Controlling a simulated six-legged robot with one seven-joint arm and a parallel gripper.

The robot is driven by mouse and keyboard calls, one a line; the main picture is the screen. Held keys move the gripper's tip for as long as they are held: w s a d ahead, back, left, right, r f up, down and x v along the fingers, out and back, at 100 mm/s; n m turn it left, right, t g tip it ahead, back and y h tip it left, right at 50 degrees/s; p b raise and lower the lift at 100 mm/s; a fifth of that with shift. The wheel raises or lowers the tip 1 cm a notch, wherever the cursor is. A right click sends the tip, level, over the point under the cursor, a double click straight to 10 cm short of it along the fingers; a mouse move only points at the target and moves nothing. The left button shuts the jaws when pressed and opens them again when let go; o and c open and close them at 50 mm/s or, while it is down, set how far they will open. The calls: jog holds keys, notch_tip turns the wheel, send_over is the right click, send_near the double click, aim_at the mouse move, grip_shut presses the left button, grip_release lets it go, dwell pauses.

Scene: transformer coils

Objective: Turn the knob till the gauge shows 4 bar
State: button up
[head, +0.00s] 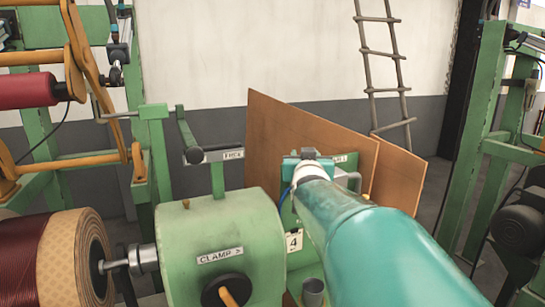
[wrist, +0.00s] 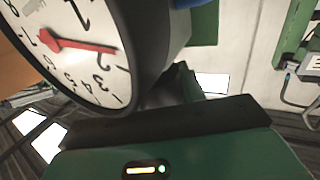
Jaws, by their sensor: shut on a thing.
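The gauge (wrist: 75,65) fills the upper left of the wrist view, tilted and partly cut off. It has a white face, black numbers and a dark rim. My gripper (head: 308,155) is at the far end of my teal arm in the head view, at the green panel behind the clamp housing. Its dark end also shows below the gauge in the wrist view (wrist: 170,120). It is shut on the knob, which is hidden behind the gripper. The gauge face is not visible in the head view.
A copper-coloured coil (head: 60,255) is at lower left. Brown boards (head: 310,130) and a ladder (head: 385,65) stand behind. A green frame (head: 480,130) is at right.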

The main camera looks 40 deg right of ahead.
jog(key=shift+s+d+m+g+h, duration=0.1)
jog(key=shift+m+g+h, duration=0.9)
jog(key=shift+g, duration=0.45)
jog(key=shift+s+m+g+h, duration=0.1)
jog(key=shift+m+g+h, duration=0.65)
jog(key=shift+m+g, duration=0.6)
jog(key=shift+s+d+m+g+h, duration=0.1)
jog(key=shift+m+g+h, duration=0.8)
jog(key=shift+g, duration=0.7)
jog(key=shift+s+r+m+g+h, duration=0.1)
jog(key=shift+s+m+g+h, duration=0.1)
jog(key=shift+m+g, duration=1)
jog(key=shift+s+r+m+g+h, duration=0.15)
jog(key=shift+m+g, duration=0.5)
jog(key=shift+g, duration=0.95)
jog(key=o, duration=1)
jog(key=shift+f, duration=0.15)
jog(key=shift+c, duration=0.2)
jog(key=w+a, duration=0.1)
jog(key=a, duration=1.2)
jog(key=shift+a, duration=0.3)
